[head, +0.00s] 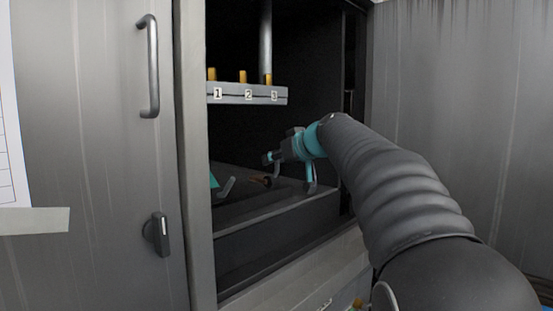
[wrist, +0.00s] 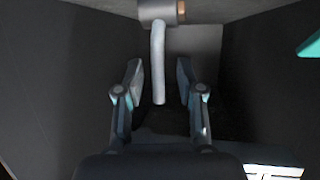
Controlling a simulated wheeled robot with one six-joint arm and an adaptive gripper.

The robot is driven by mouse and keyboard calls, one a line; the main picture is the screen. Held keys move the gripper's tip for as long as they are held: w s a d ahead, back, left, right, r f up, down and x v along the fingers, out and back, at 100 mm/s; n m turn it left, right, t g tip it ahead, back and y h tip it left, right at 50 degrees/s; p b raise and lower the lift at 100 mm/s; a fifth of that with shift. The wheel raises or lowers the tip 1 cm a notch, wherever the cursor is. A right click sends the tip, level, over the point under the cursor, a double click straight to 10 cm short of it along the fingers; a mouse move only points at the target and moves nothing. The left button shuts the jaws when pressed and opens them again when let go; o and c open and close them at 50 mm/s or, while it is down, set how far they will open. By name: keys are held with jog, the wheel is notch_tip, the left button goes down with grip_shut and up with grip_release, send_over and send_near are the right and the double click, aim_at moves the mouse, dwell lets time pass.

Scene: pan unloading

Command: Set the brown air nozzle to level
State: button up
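In the wrist view, a grey cylinder with a brown end (wrist: 181,11) is at the top, and a pale grey bar (wrist: 158,55) runs from it down the picture. I take this to be the brown air nozzle and its handle. My gripper (wrist: 159,72) is open, with the bar between its fingers and a visible gap on each side. In the head view my gripper (head: 268,170) is inside the dark cabinet, above its floor. A small brown piece (head: 230,181) shows left of it. The nozzle's tilt is hard to judge.
A teal part (head: 214,182) lies at the opening's left edge, with a grey lever (head: 227,188) beside it. A rail (head: 232,94) marked 1, 2, 3 hangs above, with orange pieces on top. The cabinet's front wall (head: 275,235) stands below my gripper.

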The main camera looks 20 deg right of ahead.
jog(key=v, duration=1.2)
dwell(0.4)
